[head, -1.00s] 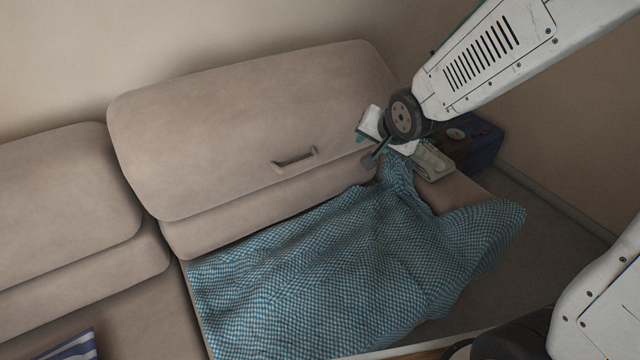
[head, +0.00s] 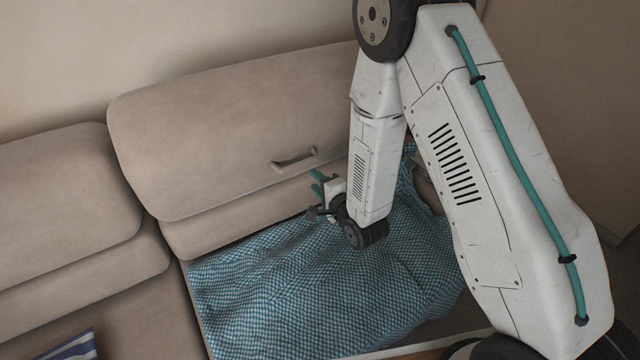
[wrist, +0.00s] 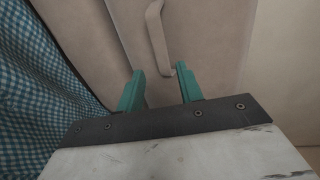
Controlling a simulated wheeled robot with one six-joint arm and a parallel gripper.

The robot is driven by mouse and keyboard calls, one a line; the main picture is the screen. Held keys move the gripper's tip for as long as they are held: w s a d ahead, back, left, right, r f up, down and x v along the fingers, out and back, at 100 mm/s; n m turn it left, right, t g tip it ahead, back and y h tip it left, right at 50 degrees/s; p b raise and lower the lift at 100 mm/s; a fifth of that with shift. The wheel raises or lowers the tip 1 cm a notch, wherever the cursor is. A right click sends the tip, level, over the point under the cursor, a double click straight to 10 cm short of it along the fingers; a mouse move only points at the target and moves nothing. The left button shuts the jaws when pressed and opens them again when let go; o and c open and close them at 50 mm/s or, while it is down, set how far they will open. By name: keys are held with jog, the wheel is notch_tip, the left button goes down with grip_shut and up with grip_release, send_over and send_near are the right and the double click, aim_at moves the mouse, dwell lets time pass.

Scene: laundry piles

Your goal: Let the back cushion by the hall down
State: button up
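The back cushion (head: 220,135) is a beige padded backrest, upright against the wall, with a grey-brown handle (head: 294,160) low on its front. The handle also shows in the wrist view (wrist: 158,38), just beyond my fingertips. My gripper (head: 316,184) is in front of the cushion's lower part, slightly below and right of the handle. In the wrist view its two green fingers (wrist: 157,76) are apart with nothing between them. My arm hides the cushion's right end in the head view.
A blue-and-white checked cloth (head: 290,285) is spread over the seat below the cushion and also shows in the wrist view (wrist: 40,90). A second back cushion (head: 65,190) stands to the left. A striped blue-and-white cloth (head: 72,346) lies at the lower left.

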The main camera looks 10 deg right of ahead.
aim_at(300, 166)
jog(key=shift+x, duration=5.6)
grip_shut()
jog(key=shift+s+d+f, duration=0.3)
jog(key=shift+s+f, duration=0.25)
